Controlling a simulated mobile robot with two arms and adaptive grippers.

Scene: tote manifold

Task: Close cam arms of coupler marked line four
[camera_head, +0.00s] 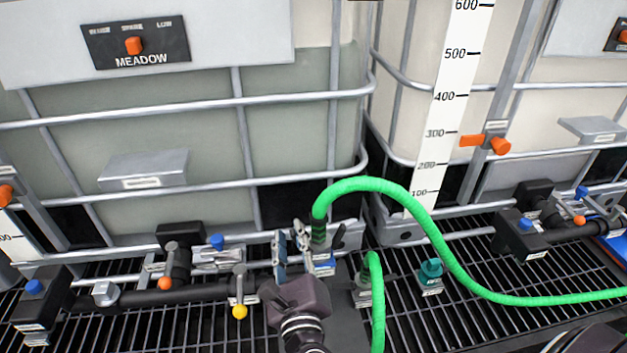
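A coupler (319,236) on the end of a long green hose (430,228) stands upright over a blue-labelled port (323,264) at the centre. A dark cam arm (339,236) sticks up and outward on its right side. Its left side is partly hidden by my gripper. A second green hose (377,305) ends at another coupler (364,292) just right and nearer. The labels are too small to read, so I cannot tell which is line four.
Caged tanks (190,110) stand behind, with a low metal rail (180,188). A black pipe (190,297) with a yellow-knobbed valve (240,285) lies left of my gripper. A teal-capped port (431,272) stands right on the black grating (450,318).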

